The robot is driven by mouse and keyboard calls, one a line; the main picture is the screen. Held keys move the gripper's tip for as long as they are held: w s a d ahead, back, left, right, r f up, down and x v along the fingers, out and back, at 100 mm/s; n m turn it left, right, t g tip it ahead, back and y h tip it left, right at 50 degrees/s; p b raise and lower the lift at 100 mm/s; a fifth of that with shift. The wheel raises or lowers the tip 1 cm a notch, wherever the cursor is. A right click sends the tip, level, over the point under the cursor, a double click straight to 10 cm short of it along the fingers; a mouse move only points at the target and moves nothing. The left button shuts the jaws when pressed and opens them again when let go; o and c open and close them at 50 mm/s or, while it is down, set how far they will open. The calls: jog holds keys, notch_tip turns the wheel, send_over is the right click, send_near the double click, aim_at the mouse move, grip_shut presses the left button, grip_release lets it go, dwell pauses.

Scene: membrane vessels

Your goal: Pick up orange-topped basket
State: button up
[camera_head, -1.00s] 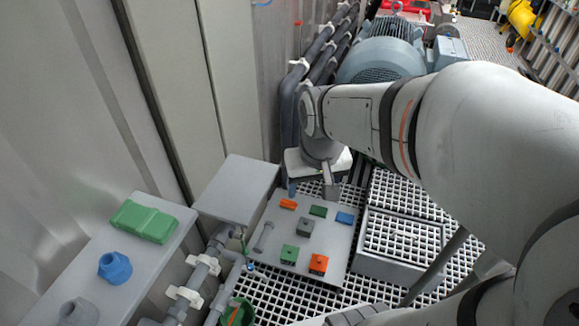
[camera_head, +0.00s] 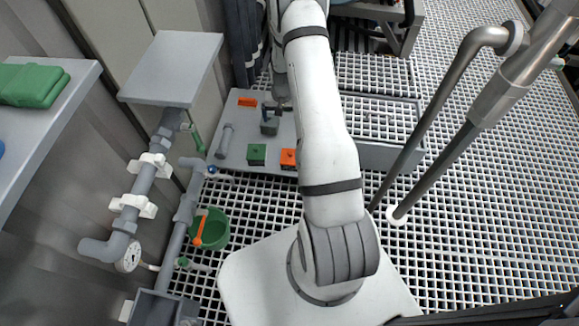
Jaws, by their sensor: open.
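The orange-topped basket (camera_head: 289,158) is a small box on the grey plate (camera_head: 232,148), near its front edge. My arm partly covers its right side. A green-topped basket (camera_head: 257,154) stands just to its left. A grey basket (camera_head: 269,128) stands behind these two. My gripper (camera_head: 274,108) is open and points down right at the grey basket, behind the orange-topped one. I cannot tell whether its fingers touch the grey basket.
A flat orange piece (camera_head: 247,102) and a grey cylinder (camera_head: 225,140) lie on the plate. A grey shelf (camera_head: 172,67) and pipes stand left. A raised grating box (camera_head: 385,125) is right of the plate.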

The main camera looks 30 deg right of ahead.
aim_at(291, 151)
jog(key=shift+m, duration=0.6)
jog(key=f+b, duration=0.1)
jog(key=f, duration=0.6)
jog(key=s+d+f+b, duration=0.1)
jog(key=f+b, duration=0.1)
jog(key=f, duration=0.5)
jog(key=s+d+f+b, duration=0.1)
jog(key=f, duration=0.5)
jog(key=shift+s+d+f, duration=0.1)
jog(key=shift+d+f, duration=0.1)
jog(key=shift+f, duration=0.2)
jog(key=f+b, duration=0.1)
jog(key=f, duration=0.1)
jog(key=f+b, duration=0.2)
jog(key=f, duration=0.1)
jog(key=shift+s+a+f, duration=0.15)
jog(key=shift+a+f, duration=0.1)
jog(key=shift+f, duration=0.05)
jog(key=shift+c, duration=0.2)
jog(key=c, duration=1.1)
jog(key=shift+r, duration=0.15)
